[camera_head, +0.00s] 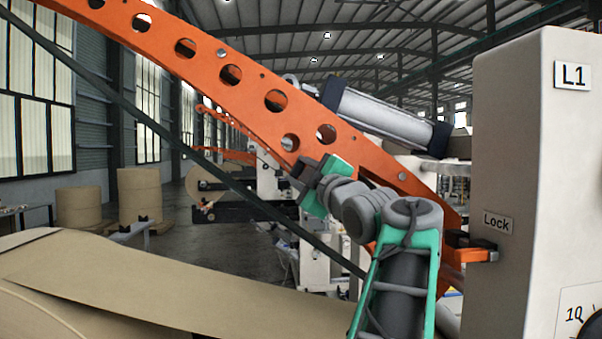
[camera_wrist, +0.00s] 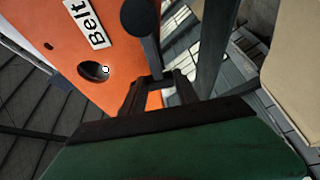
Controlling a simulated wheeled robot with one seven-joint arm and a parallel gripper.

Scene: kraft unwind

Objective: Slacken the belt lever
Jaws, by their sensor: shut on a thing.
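The belt lever (camera_wrist: 152,52) is a dark grey rod with a round hub, beside the white "Belt" label (camera_wrist: 88,22) on the orange arm (camera_wrist: 50,25). My gripper (camera_wrist: 156,88) is shut on the lever's end in the wrist view. In the head view my gripper (camera_head: 304,172) is against the lower edge of the perforated orange arm (camera_head: 205,62), and its dark fingers and green body hide the lever. A dark belt (camera_head: 165,132) runs diagonally under the orange arm; a dark strip (camera_wrist: 213,45) passes right of the lever in the wrist view.
A beige post (camera_head: 520,130) with "L1" and "Lock" labels stands at right. An orange lock handle (camera_head: 478,255) sticks out from its left side. A brown paper roll (camera_head: 120,280) fills the lower left. A grey cylinder (camera_head: 385,115) lies behind the orange arm.

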